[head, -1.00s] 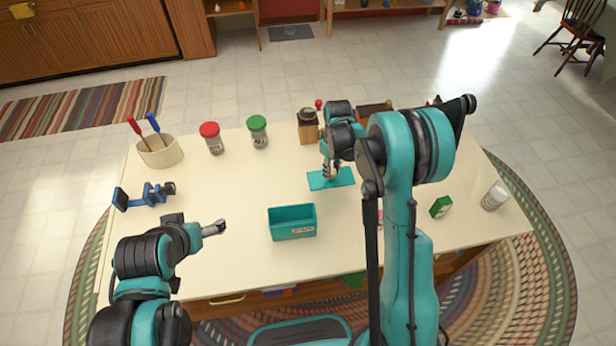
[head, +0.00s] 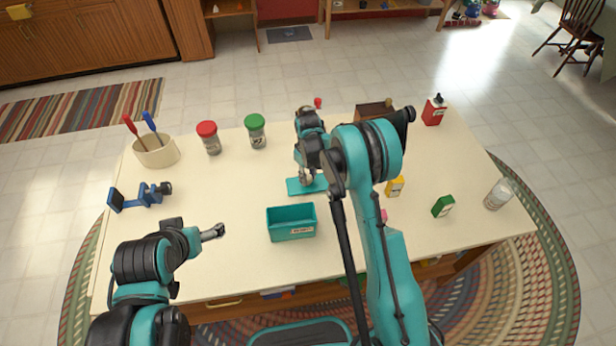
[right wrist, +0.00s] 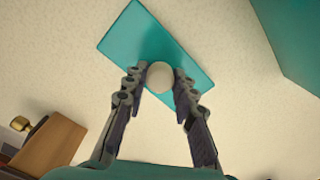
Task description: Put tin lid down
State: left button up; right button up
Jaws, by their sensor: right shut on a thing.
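The tin lid is a flat teal rectangle (head: 303,187) over the worktop, just behind the tin; it also shows in the right wrist view (right wrist: 150,42). My right gripper (right wrist: 160,82) is shut on the lid's pale round knob (right wrist: 160,75), one finger on each side. In the head view my right gripper (head: 306,177) is partly hidden by its arm. I cannot tell whether the lid touches the worktop. The open teal tin (head: 291,233) stands in front of the lid. My left gripper (head: 215,231) is left of the tin, apart from it; its fingers are too small to judge.
Red-lidded (head: 209,138) and green-lidded jars (head: 256,132) and a utensil crock (head: 155,151) stand at the back left. A blue clamp-like tool (head: 140,195) lies left. Yellow (head: 395,186) and green boxes (head: 442,206) and a glass jar (head: 498,194) are right. The middle-left worktop (head: 225,190) is clear.

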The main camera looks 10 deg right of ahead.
jog(key=shift+f, duration=0.15)
jog(key=o, duration=1)
jog(key=shift+c, duration=0.2)
